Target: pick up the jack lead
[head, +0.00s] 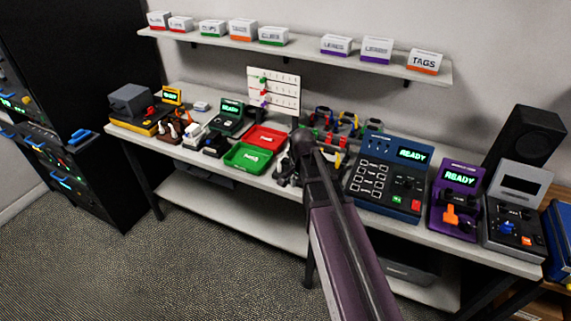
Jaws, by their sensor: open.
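I cannot make out the jack lead for certain in the head view. A dark, tangled cluster (285,173) with pale bits lies on the bench just left of my arm, too small to tell apart. Coloured looped items (345,121) in red, green, yellow and blue stand behind my arm, partly hidden by it. My arm reaches up from the bottom of the picture over the middle of the bench. My gripper itself does not show clearly; the arm covers that part of the bench.
A red tray (267,139) and a green tray (248,157) sit left of the arm. A blue keypad device (388,178) and a purple device (455,196) stand to the right. Small boxes line the wall shelf (310,50). A black cabinet (80,90) stands at left.

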